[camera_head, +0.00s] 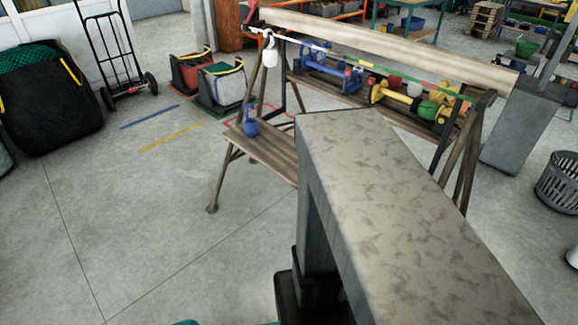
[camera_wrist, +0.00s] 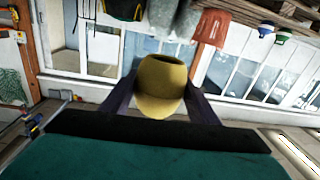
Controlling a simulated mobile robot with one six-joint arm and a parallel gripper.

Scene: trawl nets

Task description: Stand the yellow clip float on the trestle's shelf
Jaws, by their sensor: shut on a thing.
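In the wrist view, the yellow clip float (camera_wrist: 160,75) sits between the two dark fingers of my gripper (camera_wrist: 160,98). The gripper is shut on it. The float's rounded body shows, with a dark opening at its top. In the head view, the trestle (camera_head: 390,47) stands beyond my arm, with a long pale beam on top. Its low wooden shelf (camera_head: 272,152) sticks out at the front left, and my arm hides its right part. A blue float (camera_head: 251,127) stands on that shelf. The gripper and the yellow float do not show in the head view.
A white float (camera_head: 270,57) hangs at the trestle's left end. Several blue, yellow and green items lie on a board behind. A grey basket (camera_head: 559,183) stands at the right. Two bags, a hand truck (camera_head: 110,55) and a black sack (camera_head: 45,105) stand left. The left floor is clear.

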